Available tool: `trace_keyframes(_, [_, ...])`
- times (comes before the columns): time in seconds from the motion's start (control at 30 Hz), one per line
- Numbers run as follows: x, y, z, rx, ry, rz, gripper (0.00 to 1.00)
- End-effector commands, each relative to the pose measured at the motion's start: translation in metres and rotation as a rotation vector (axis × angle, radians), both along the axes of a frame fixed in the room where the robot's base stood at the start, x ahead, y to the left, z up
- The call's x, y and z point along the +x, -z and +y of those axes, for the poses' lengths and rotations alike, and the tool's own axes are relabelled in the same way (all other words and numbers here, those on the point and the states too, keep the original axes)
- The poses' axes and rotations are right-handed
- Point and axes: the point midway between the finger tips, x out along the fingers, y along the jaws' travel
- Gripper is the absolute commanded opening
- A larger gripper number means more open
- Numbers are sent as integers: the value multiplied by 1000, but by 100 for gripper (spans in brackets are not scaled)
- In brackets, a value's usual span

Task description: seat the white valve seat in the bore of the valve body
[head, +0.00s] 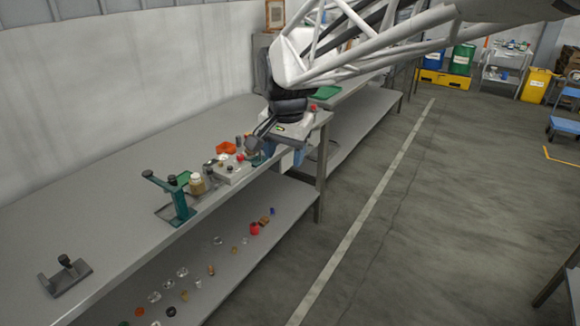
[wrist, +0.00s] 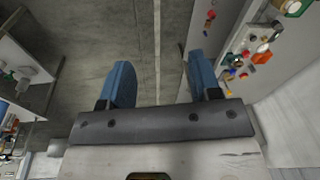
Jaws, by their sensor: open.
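My gripper (head: 284,156) is at the front edge of the long grey bench, near its far end, beside a group of small parts. In the wrist view its two blue fingers (wrist: 159,72) stand wide apart with nothing between them. I cannot pick out the white valve seat or the valve body for sure. Small parts sit on a pale block (head: 232,174) in the head view, just left of the gripper, too small to name. The gripper and wrist may hide part of this group.
A teal stand (head: 180,202) rises from the bench (head: 120,205) left of the parts, beside a white-capped jar (head: 196,184). An orange bin (head: 226,147) lies behind. A dark fixture (head: 65,276) stands near left. Loose pieces lie on the lower shelf (head: 275,222). The bench middle is bare.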

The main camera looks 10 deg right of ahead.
Motion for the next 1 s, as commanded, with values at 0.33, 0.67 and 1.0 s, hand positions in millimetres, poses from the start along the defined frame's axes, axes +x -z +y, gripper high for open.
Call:
trace_keyframes(0.33, [-91,12,-35,-42,-213,-38,57])
trace_keyframes(0.67, [-172,36,-58,-90,-415,-69,57])
trace_keyframes(1.0, [-222,60,-68,-127,-550,-86,57])
